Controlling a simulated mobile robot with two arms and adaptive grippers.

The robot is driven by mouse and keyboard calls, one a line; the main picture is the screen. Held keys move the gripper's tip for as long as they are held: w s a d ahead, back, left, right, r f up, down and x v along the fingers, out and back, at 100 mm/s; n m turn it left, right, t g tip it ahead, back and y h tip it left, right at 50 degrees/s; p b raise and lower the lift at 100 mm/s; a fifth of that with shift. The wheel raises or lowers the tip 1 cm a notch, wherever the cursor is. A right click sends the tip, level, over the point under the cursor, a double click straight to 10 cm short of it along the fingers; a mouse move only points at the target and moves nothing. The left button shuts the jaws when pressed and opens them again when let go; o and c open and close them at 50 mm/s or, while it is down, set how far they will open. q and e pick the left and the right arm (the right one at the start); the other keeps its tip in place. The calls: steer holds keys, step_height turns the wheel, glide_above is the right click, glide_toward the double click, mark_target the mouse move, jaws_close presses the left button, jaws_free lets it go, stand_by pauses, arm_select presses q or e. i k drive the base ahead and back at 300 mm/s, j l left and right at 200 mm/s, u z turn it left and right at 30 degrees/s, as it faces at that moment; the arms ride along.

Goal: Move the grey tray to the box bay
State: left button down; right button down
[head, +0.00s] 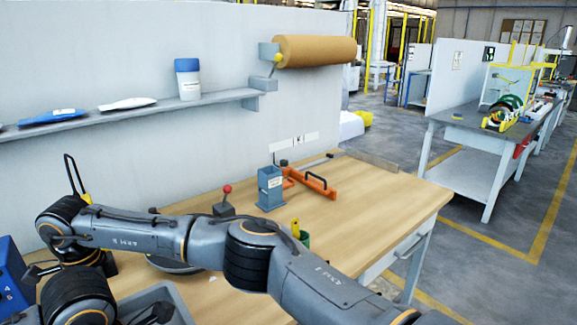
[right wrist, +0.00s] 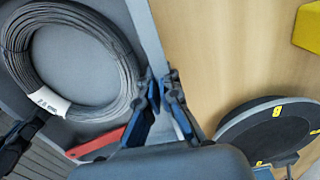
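The grey tray (right wrist: 148,30) shows in the right wrist view with a coil of grey wire (right wrist: 125,70) in it, a white label on the coil, and a red item (right wrist: 95,145) beside it. In the head view a small part of the tray (head: 160,292) shows at the bottom left, mostly hidden by my arm. My right gripper (right wrist: 161,82) has its fingertips close together on both sides of the tray's wall. A dark finger-like part at the left edge of the wrist view looks like my left gripper (right wrist: 18,145); its fingertips are unclear.
A dark round turntable (right wrist: 265,130) with yellow marks stands beside the tray. A blue-grey holder (head: 270,188), an orange tool (head: 315,185) and a red-knobbed lever (head: 226,195) stand on the wooden bench (head: 385,200). The bench's right part is clear.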

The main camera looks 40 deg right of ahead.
mark_target(355, 174)
steer(key=z, duration=3)
steer(key=i+z, duration=0.35)
steer(key=i, duration=1.5)
steer(key=i+u, duration=0.2)
steer(key=i, duration=0.15)
steer(key=i+l+u, duration=0.25)
steer(key=i+u, duration=0.1)
steer(key=u, duration=2.2)
